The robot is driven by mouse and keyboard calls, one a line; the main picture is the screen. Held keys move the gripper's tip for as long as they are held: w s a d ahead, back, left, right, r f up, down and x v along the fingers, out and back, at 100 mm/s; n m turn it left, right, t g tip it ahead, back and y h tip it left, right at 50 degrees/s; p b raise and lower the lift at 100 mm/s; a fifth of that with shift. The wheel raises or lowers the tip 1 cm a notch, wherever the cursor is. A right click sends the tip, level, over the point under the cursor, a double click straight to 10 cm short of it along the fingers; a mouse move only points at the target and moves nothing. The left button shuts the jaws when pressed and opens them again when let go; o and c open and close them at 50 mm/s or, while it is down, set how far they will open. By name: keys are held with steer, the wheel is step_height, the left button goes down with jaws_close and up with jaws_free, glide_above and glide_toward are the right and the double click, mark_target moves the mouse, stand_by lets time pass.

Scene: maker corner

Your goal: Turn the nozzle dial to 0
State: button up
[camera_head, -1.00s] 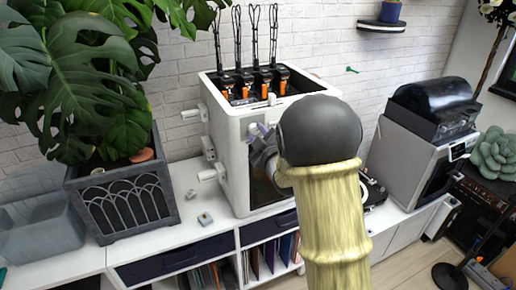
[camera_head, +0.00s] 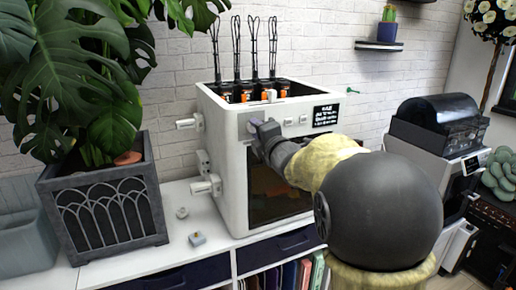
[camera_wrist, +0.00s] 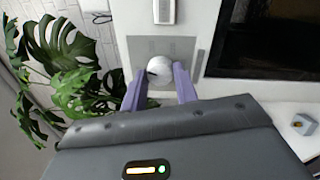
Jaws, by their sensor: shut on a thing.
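The nozzle dial (camera_wrist: 160,70) is a round white knob on a grey panel of the white 3D printer (camera_head: 226,160). In the wrist view my gripper (camera_wrist: 158,84) has one purple finger on each side of the dial, shut on it. In the head view my gripper (camera_head: 268,131) is at the upper left of the printer's front, and it mostly hides the dial. I cannot read the dial's scale or its setting.
A black display (camera_head: 326,115) and small white controls are on the printer's front, above the dark door (camera_head: 278,187). Spool holders stick out on its left. A planter (camera_head: 108,212) stands left, and a small grey-white part (camera_head: 197,239) lies on the white cabinet top.

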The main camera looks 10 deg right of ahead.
steer(key=shift+f+n+b, duration=0.1)
steer(key=shift+n+b, duration=2.1)
steer(key=shift+b, duration=0.2)
steer(key=o, duration=1)
steer(key=shift+c, duration=0.2)
steer(key=b+v, duration=0.1)
steer(key=v, duration=1.6)
steer(key=shift+s, duration=0.15)
